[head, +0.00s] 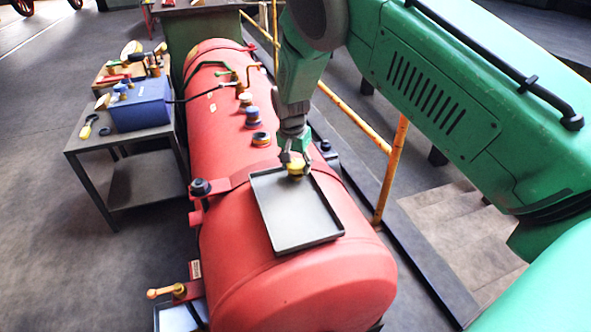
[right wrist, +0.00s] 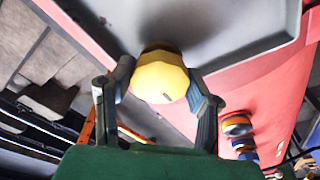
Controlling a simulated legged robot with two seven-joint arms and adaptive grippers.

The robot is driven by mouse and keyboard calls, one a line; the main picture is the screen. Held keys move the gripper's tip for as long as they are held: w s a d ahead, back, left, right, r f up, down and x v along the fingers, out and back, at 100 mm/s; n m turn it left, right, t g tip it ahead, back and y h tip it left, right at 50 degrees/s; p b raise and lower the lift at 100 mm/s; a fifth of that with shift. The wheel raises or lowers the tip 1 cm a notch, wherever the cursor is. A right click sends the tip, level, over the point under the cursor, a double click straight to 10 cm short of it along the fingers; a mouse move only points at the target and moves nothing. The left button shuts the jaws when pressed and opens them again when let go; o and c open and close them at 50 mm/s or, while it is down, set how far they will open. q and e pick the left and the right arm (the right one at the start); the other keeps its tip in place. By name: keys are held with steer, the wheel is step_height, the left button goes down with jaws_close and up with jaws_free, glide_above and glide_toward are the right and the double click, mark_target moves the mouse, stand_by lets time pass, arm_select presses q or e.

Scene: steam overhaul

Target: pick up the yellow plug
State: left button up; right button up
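The yellow plug (head: 296,169) is at the far end of the grey tray (head: 300,237), which lies on top of the red boiler. My right gripper (head: 293,160) reaches down to it from above. In the right wrist view the plug (right wrist: 160,77) sits between my two fingers (right wrist: 161,85), which touch it on both sides. A dark part shows behind the plug. I cannot tell whether the plug still rests on the tray. My left gripper is not in view.
The red boiler (head: 229,150) carries blue and brass fittings (head: 252,115) beyond the tray. A side table (head: 85,143) with a blue box (head: 141,104) and tools stands to the left. A yellow railing (head: 352,115) runs along the right, beside steps.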

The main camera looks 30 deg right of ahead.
steer(key=c, duration=0.6)
